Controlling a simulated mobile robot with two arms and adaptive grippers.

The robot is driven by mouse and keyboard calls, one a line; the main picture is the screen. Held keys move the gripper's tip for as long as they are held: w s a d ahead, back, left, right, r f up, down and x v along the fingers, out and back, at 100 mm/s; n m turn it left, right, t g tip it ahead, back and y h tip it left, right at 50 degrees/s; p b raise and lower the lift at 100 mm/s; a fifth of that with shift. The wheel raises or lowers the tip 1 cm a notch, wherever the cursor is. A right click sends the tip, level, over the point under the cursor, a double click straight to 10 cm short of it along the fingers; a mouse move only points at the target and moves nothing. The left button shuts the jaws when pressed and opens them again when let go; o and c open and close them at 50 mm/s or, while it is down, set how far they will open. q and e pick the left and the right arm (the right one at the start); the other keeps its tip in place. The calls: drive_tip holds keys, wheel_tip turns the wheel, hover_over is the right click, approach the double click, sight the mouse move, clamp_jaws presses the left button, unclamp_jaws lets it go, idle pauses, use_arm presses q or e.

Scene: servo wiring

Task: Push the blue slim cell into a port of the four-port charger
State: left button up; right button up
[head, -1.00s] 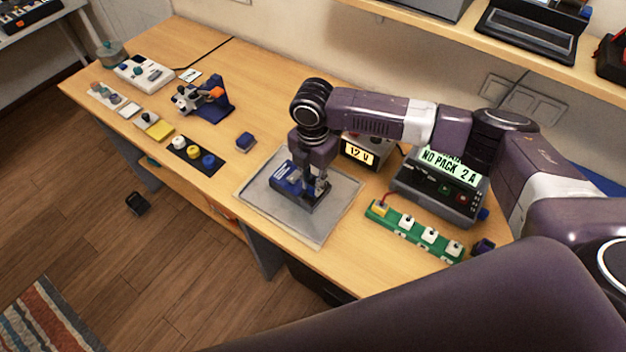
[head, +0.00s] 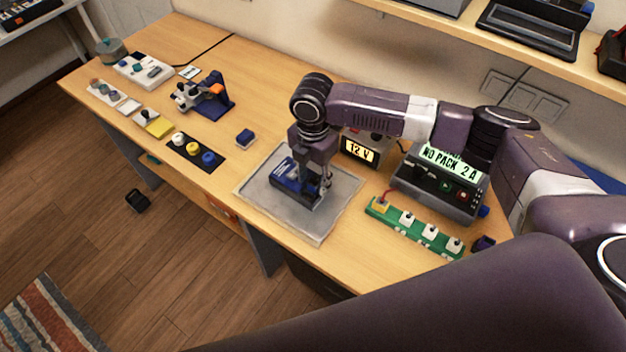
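My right gripper (head: 318,192) points down at a blue-and-black device (head: 287,176) on a grey tray (head: 262,207). Its fingers are small and partly merge with the dark device, so I cannot tell whether they are open or holding something. I cannot make out a blue slim cell for certain; a small blue block (head: 245,137) lies on the table left of the tray. A green strip (head: 416,234) with several square white or yellow sockets lies right of the tray and may be the four-port charger. My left gripper is not in view.
A dark unit reading "NO PACK 2 A" (head: 433,187) stands behind the green strip, beside a "12 V" box (head: 361,150). A black mat (head: 203,163) with white, yellow and blue knobs and a blue stand (head: 219,100) are at left.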

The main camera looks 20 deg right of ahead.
sight(313, 182)
wheel_tip(313, 182, up, 11)
idle(0.3)
idle(0.5)
